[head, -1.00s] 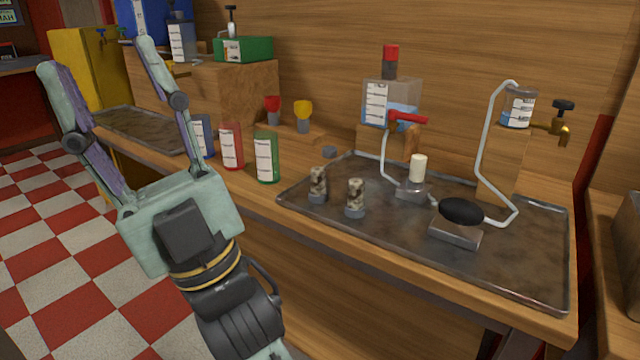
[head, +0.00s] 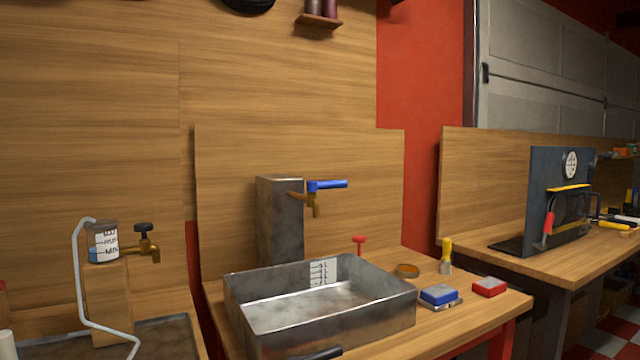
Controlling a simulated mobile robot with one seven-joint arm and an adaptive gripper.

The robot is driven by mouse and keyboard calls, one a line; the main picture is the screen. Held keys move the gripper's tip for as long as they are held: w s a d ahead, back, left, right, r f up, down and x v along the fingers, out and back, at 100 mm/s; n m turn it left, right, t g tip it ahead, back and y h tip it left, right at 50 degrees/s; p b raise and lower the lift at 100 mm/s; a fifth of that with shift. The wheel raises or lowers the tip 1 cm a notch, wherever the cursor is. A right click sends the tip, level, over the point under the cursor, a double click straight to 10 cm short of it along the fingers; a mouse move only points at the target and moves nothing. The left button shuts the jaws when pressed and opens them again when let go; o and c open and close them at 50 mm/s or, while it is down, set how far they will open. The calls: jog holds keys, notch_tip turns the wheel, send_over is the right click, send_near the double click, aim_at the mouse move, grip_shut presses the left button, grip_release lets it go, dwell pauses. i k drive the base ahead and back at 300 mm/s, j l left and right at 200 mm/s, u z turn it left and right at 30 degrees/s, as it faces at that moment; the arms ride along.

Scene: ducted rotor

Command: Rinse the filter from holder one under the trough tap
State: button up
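The metal trough (head: 365,328) stands on a wooden bench in the middle of the head view. Its floor looks empty in the part I can see, and a white scale marking is on its back wall. The trough tap (head: 316,207) is brass with a blue lever (head: 328,185). It sticks out from a grey metal post behind the trough, and no water stream shows below it. No filter or filter holder is in view.
At left, a jar with blue liquid (head: 104,245) and a brass tap with a black knob (head: 148,247) stand by a tray.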

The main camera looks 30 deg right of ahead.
aim_at(311, 186)
jog(key=i+l+z, duration=0.15)
jog(key=l, duration=0.25)
jog(key=l+z, duration=0.2)
jog(key=l, duration=0.2)
jog(key=i+l+z, duration=0.15)
jog(key=l, duration=0.2)
jog(key=i+l+z, duration=0.2)
jog(key=l, duration=0.15)
jog(key=i+l+z, duration=0.15)
jog(key=l, duration=0.15)
jog(key=i+j, duration=0.2)
jog(key=i, duration=0.25)
jog(key=i+j, duration=0.15)
jog(key=i, duration=0.25)
